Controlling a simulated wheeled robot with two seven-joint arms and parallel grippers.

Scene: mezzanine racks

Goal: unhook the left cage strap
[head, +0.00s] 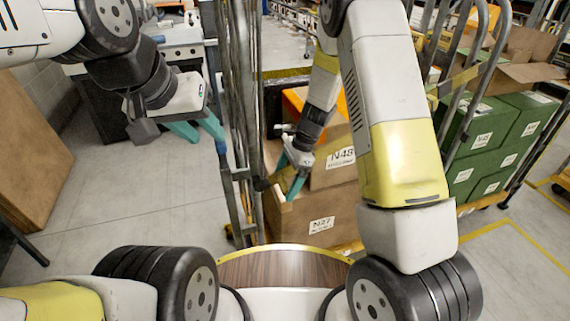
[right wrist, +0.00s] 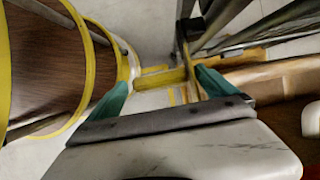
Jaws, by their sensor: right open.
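A yellow strap-like band (head: 287,73) crosses the upper part of the metal cage behind the upright bars. I cannot tell whether it is the left cage strap, and no hook shows clearly. My left gripper (head: 198,131) has its teal fingers apart and empty, just left of the cage's left uprights (head: 240,100). My right gripper (head: 290,186) is low inside the cage front, beside the cartons. In the right wrist view its teal fingers (right wrist: 160,92) are spread, with a yellow band (right wrist: 160,78) beyond the gap. I cannot tell whether that band is strap or floor marking.
Brown cartons (head: 317,218) labelled N27 and N48 fill the cage. Green boxes (head: 500,135) sit on a cart at right, with metal rails (head: 468,80) beside it. A brown board (head: 35,150) leans at far left. Grey floor (head: 130,215) is clear at left.

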